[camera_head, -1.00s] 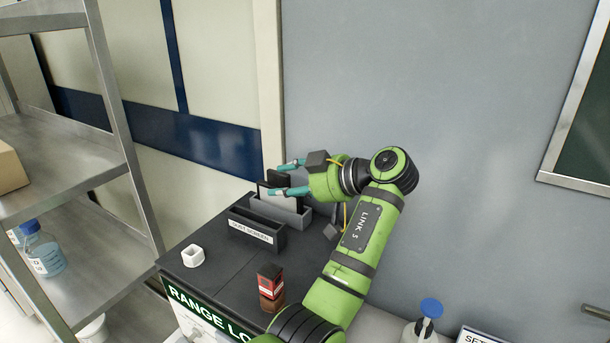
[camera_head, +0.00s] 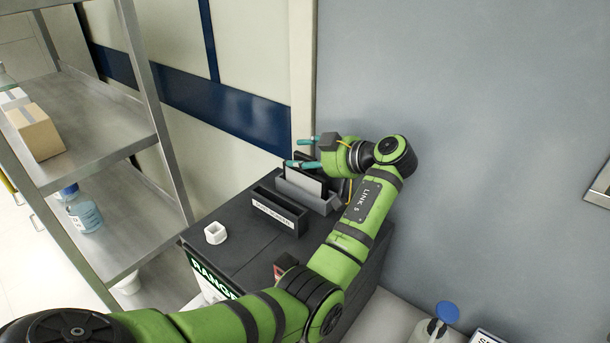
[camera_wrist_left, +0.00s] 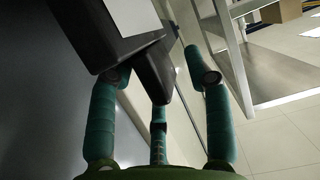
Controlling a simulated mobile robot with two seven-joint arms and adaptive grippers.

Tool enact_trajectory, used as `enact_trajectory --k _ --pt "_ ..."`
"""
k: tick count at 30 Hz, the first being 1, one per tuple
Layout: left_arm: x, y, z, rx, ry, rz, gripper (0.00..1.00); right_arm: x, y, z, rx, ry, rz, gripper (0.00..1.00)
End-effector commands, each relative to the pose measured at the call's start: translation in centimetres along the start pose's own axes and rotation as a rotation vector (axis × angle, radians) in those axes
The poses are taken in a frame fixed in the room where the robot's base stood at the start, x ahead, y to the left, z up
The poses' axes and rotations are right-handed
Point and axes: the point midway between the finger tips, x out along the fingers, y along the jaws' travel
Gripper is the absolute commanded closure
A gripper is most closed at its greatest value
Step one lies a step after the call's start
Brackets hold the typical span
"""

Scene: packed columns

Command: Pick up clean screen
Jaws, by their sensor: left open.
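A thin pale panel with dark edges (camera_head: 303,183), which may be the clean screen, stands upright in a grey slotted holder (camera_head: 322,205) at the back of the dark cabinet top. A darker piece rises behind it. A black slotted box (camera_head: 280,212) with a partly legible white label stands in front. My left gripper (camera_head: 298,152) is open just above the panel's upper edge, fingers pointing left. In the left wrist view its spread fingers (camera_wrist_left: 158,100) are near a dark block (camera_wrist_left: 115,45) with a pale face; contact is unclear. My right gripper is not in view.
A small white cup-like piece (camera_head: 215,233) sits on the cabinet top (camera_head: 238,252). My left arm covers most of a red-brown box (camera_head: 281,268). Metal shelves (camera_head: 95,135) stand at the left, and a grey wall (camera_head: 480,110) is close behind the arm.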

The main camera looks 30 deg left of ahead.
Motion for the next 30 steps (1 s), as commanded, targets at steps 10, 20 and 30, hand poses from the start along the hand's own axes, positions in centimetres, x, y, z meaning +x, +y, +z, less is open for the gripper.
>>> enact_trajectory --k 10,20,30 --pt "0.0 0.0 0.1 0.000 0.000 0.000 1.00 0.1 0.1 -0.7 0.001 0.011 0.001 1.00" --pt "-0.1 0.0 0.0 -0.001 0.000 0.001 1.00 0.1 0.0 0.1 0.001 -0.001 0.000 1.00" --pt "-1.3 0.1 -3.0 -0.008 0.001 0.003 1.00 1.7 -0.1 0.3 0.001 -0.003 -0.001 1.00"
